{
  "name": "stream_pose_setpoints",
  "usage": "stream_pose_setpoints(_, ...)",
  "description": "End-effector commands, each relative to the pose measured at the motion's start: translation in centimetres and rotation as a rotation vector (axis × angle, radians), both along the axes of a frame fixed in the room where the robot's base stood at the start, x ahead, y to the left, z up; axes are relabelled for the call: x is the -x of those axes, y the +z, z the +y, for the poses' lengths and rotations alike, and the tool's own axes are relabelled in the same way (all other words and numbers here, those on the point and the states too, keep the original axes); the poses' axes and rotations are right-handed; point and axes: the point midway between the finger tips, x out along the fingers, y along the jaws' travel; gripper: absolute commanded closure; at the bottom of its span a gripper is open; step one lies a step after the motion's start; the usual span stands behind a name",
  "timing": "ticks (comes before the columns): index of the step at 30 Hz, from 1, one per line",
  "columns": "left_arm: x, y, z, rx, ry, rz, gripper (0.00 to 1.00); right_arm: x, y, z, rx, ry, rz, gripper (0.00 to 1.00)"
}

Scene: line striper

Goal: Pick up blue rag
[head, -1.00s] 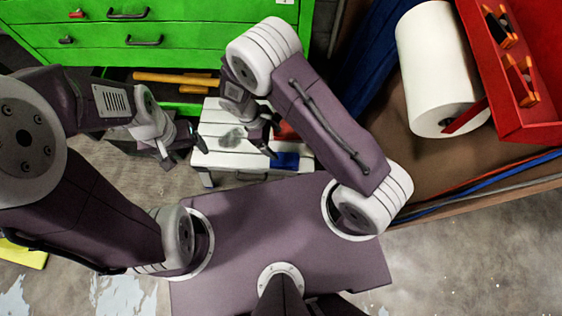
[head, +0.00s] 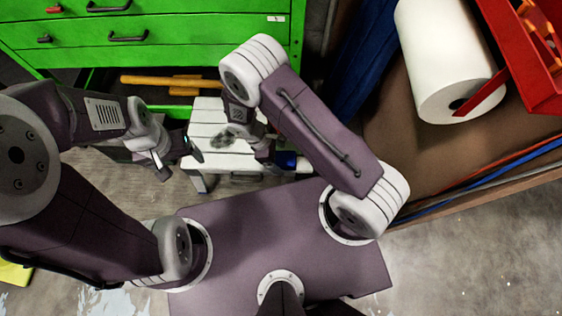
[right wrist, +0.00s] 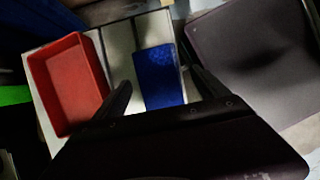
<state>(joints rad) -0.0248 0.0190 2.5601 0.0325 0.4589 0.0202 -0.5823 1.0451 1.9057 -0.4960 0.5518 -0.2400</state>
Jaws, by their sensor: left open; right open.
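The blue rag (head: 287,160) is a flat blue rectangle on the white slatted stool (head: 206,115). In the head view my right arm partly covers it. In the right wrist view the rag (right wrist: 158,78) lies between the two spread fingers of my right gripper (right wrist: 157,77), which is open and empty over it. I cannot tell how high the fingertips are above it. In the head view my right gripper (head: 272,157) is partly hidden by its own arm. My left gripper (head: 180,163) is open and empty at the stool's left side.
A red tray (right wrist: 66,82) sits on the stool beside the rag. A green drawer cabinet (head: 180,38) stands behind, with a yellow-handled tool (head: 160,80) in an open drawer. A white paper roll (head: 445,60) and a red rack (head: 530,50) stand at right.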

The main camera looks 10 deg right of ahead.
Motion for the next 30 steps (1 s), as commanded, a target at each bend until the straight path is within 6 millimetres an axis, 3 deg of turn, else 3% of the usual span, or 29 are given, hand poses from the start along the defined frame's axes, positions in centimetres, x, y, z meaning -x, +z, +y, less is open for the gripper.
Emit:
stream_pose_setpoints(6, 0.0, -0.1, 0.0, 0.000, 0.000, 0.000, 0.20, 0.0, -0.2, -0.1, -0.001, 0.001, -0.001, 0.18)
stream_pose_setpoints(13, 0.0, -0.1, 0.0, 0.000, 0.000, 0.000, 0.20, 0.0, -0.2, -0.1, -0.001, 0.000, -0.001, 0.81)
stream_pose_setpoints(23, 0.0, 0.5, 0.0, 0.000, 0.000, 0.000, 0.20, 0.0, 0.6, -0.1, -0.001, 0.000, -0.001, 0.81)
stream_pose_setpoints(30, 0.0, 3.0, 0.0, 0.000, 0.000, 0.000, 0.20, 0.0, 4.9, -0.1, -0.001, 0.001, -0.002, 0.81)
